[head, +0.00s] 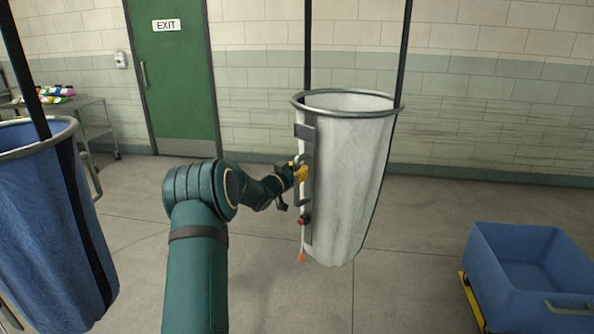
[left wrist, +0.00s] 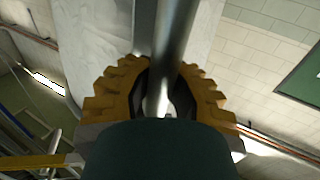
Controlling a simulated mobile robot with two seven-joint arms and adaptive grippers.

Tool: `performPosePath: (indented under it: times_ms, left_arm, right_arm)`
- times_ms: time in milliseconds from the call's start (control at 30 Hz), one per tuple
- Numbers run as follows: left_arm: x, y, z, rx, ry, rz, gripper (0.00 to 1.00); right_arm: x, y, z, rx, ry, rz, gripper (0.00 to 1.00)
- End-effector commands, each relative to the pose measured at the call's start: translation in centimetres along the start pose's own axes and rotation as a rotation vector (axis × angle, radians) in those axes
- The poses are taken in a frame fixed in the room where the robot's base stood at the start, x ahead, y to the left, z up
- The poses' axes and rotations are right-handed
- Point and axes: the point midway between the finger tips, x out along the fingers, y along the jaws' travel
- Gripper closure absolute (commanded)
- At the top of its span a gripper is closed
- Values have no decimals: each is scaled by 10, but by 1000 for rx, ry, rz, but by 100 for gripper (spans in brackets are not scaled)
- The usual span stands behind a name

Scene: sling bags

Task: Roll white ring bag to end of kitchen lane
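The white bag (head: 347,180) hangs from a grey metal ring (head: 345,112) on two dark straps, right of centre in the head view. A vertical grey handle (head: 297,188) is on a dark strip down its left side. A red knob and a cord with an orange end hang below the handle. My left gripper (head: 300,172) is at this handle. In the left wrist view its yellow toothed fingers (left wrist: 157,72) close around the handle bar (left wrist: 177,35), with the white bag behind. My right gripper is not in view.
A blue bag (head: 45,225) hangs from a ring at the left. A blue bin (head: 525,275) on a yellow base stands at the lower right. A cart (head: 95,122) with coloured items stands by the green exit door (head: 172,75). Open floor lies between the bags and the tiled wall.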

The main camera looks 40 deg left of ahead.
Motion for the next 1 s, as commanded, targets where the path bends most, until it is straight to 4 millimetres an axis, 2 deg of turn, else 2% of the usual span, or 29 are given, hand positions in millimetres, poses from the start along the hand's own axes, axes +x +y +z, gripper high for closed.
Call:
performPosePath:
  times_ms: [33,333,400,467,1000]
  left_arm:
    - [-5,-13,0,5,-3,-24,100]
    - [-5,-15,-2,6,-2,-28,100]
    - [-5,-15,-2,5,-2,-28,70]
    - [-5,-14,-2,5,-2,-27,49]
    - [-4,-8,-1,3,-2,-16,48]
  right_arm:
    - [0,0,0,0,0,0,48]
    - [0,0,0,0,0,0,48]
    - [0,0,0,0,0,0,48]
    - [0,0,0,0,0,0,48]
    - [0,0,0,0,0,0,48]
